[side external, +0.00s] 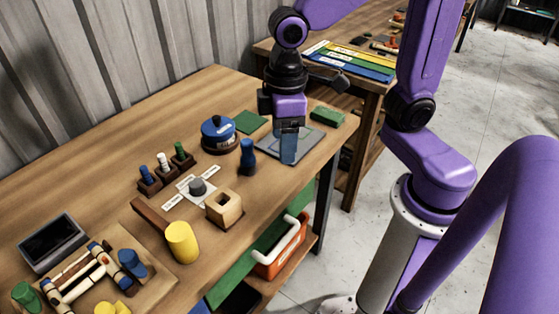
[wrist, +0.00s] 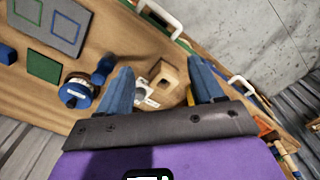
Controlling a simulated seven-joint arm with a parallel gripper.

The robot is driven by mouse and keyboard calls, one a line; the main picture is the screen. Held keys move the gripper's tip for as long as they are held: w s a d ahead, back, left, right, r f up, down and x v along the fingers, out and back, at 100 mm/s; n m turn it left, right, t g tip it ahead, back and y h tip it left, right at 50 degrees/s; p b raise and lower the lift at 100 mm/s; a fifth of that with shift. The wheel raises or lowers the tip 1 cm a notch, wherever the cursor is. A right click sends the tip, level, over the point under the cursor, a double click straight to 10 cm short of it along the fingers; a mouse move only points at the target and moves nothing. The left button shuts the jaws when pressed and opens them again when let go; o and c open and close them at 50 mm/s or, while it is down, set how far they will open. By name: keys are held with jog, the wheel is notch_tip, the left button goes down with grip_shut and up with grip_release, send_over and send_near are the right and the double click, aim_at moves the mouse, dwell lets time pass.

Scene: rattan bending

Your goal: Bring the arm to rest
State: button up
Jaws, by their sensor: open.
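My gripper (side external: 288,150) hangs over the right end of the wooden workbench (side external: 105,120), above a grey mat (side external: 300,147). Its fingers point down. In the wrist view my gripper (wrist: 160,88) shows two blue fingers spread wide apart with nothing between them. A wooden block with a square hole (wrist: 168,78) shows beyond the gap between the fingers. In the side view this block (side external: 223,208) stands on the bench, left of and apart from the gripper. A blue peg-like piece (side external: 248,157) stands close to the left of the fingers.
A blue round container (side external: 220,134), small pegs in holders (side external: 165,165), a yellow cylinder (side external: 182,242) and a dark tray (side external: 52,243) stand on the bench. A green block (side external: 327,116) lies near its right end. A second table (side external: 372,90) stands behind. Above the bench is free.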

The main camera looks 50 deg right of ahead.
jog(key=s+d+f+n, duration=0.2)
jog(key=s+d, duration=0.5)
jog(key=s, duration=0.4)
jog(key=shift+s+d+n, duration=0.15)
jog(key=shift+d+n, duration=0.1)
jog(key=shift+n, duration=0.35)
